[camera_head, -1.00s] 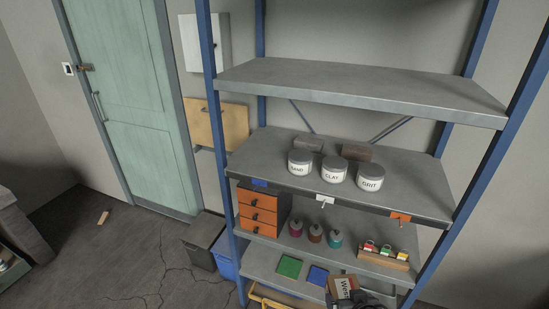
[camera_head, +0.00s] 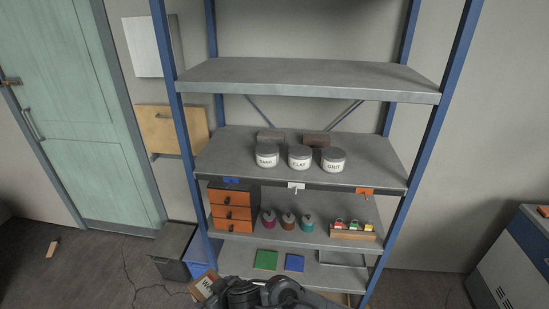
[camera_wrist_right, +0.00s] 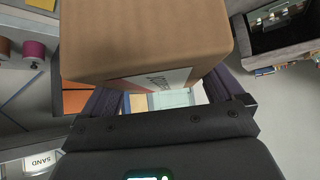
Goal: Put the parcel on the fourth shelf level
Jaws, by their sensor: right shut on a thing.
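The parcel is a brown cardboard box (camera_head: 204,287) with a white label, low in the head view, in front of the rack's lower left. It fills the upper middle of the right wrist view (camera_wrist_right: 145,40). My right gripper (camera_wrist_right: 160,92) is shut on it, one finger on each side; in the head view my dark right arm (camera_head: 265,292) partly covers it. The blue-framed rack has several grey boards. The highest board in view (camera_head: 310,78) is bare, well above the parcel. My left gripper is not in view.
The board below (camera_head: 370,165) holds three labelled jars (camera_head: 300,157) and two dark blocks. Lower are orange drawers (camera_head: 231,210), small bottles (camera_head: 288,221) and a wooden tray (camera_head: 352,232). Green (camera_head: 266,260) and blue (camera_head: 294,263) squares lie lowest. A cabinet (camera_head: 515,262) stands right.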

